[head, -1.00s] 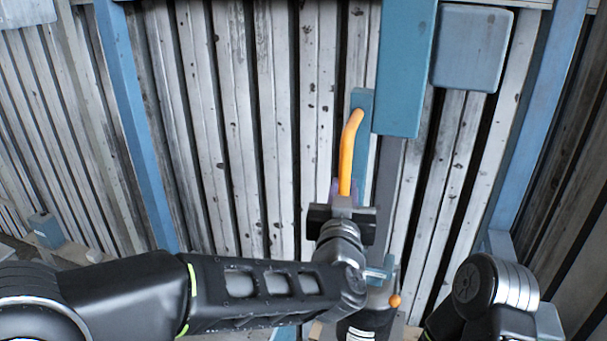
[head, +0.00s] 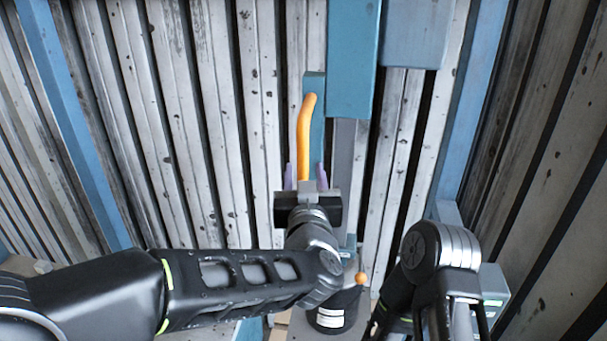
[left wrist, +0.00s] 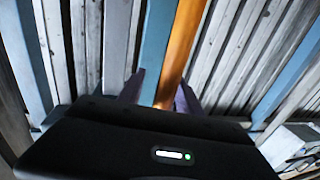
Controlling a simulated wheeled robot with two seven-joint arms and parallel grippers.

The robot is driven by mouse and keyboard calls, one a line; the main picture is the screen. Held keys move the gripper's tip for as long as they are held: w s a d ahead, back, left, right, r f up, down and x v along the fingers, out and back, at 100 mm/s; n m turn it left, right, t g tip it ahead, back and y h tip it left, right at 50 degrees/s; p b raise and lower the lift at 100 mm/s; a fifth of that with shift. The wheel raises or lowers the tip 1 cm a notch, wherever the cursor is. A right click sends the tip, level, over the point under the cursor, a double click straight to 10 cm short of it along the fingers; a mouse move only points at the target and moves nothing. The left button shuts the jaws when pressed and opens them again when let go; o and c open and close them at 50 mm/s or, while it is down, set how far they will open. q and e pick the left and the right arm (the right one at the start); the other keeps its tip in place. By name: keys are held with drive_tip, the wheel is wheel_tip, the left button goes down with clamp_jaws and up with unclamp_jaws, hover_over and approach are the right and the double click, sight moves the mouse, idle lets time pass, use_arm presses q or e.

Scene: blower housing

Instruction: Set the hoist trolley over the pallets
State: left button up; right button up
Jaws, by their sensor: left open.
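An orange bent lever (head: 303,140) stands against a narrow blue upright (head: 317,125) at the wall. My left gripper (head: 305,174) is open, with a purple finger on each side of the lever's lower part. In the left wrist view the lever (left wrist: 181,45) rises between the open fingers (left wrist: 160,92), beside the blue upright (left wrist: 156,50). I cannot tell whether the fingers touch it. My right arm shows at the lower right, but its gripper is out of view. I cannot pick out the hoist trolley or pallets with certainty.
A large teal box column (head: 350,60) hangs just right of the lever, with a blue-grey box (head: 415,35) beside it. Ribbed wall panels (head: 215,120) fill the back. Below my left wrist stands a black cylinder (head: 335,312) near a small orange ball (head: 361,279).

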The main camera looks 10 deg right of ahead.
use_arm(q)
drive_tip(key=shift+s+a, duration=0.1)
drive_tip(key=shift+s, duration=0.35)
drive_tip(key=s+a+b, duration=0.1)
drive_tip(key=s+b, duration=0.1)
drive_tip(key=s, duration=0.4)
drive_tip(key=shift+s+a, duration=0.15)
drive_tip(key=shift+s, duration=0.25)
